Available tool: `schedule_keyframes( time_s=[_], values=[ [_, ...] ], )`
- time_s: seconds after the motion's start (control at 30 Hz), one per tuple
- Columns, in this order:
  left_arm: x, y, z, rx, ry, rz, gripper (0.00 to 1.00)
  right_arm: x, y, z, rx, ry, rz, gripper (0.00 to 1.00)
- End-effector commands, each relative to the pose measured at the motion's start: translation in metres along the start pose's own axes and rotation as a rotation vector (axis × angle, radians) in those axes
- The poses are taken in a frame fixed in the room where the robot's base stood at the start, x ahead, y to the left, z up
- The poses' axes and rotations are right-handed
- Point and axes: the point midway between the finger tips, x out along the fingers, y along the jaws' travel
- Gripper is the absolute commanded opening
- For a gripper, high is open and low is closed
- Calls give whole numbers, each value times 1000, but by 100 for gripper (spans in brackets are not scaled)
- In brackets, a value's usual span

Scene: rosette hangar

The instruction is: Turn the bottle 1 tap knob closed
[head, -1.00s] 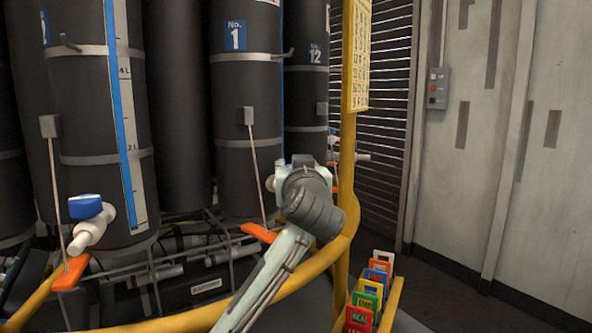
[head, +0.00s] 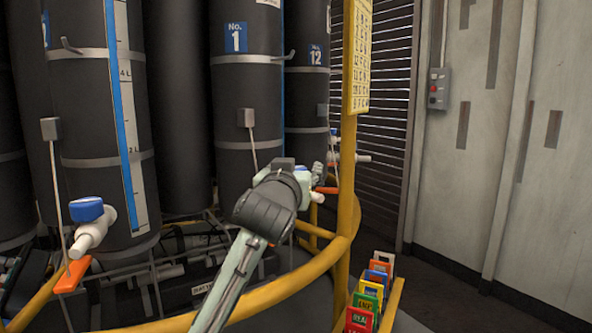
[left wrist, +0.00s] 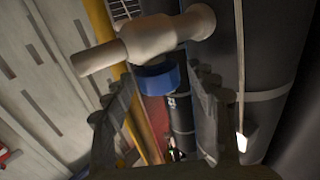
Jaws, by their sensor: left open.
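Bottle 1 (head: 232,100) is a tall black cylinder with a blue "No. 1" label. My left gripper (head: 314,180) is at its lower right in the head view, and my wrist and gripper hide most of the tap area there. In the left wrist view, a white tap (left wrist: 140,45) with a blue knob (left wrist: 157,78) shows close ahead. The fingers of my left gripper (left wrist: 166,92) are open, one on each side of the knob. I cannot tell whether either finger touches it. My right gripper is not in view.
A yellow rail (head: 270,292) and yellow post (head: 347,190) stand close to my left arm. Bottle 12 (head: 306,100) is behind at the right. Another bottle with a blue-knobbed tap (head: 90,222) is at left. Coloured cards (head: 372,290) stand at lower right.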

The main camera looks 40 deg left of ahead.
Motion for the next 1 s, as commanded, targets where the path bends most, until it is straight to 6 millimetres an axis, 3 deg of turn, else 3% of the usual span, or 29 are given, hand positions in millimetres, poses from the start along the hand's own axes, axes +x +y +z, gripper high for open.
schedule_keyframes(
  time_s=[0.23,0.7,1.0],
  values=[
    [0,0,-10,-3,3,0,58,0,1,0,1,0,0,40],
    [0,0,-90,-2,2,1,58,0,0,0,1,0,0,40],
    [0,0,-100,0,-1,0,58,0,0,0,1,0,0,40]
  ],
)
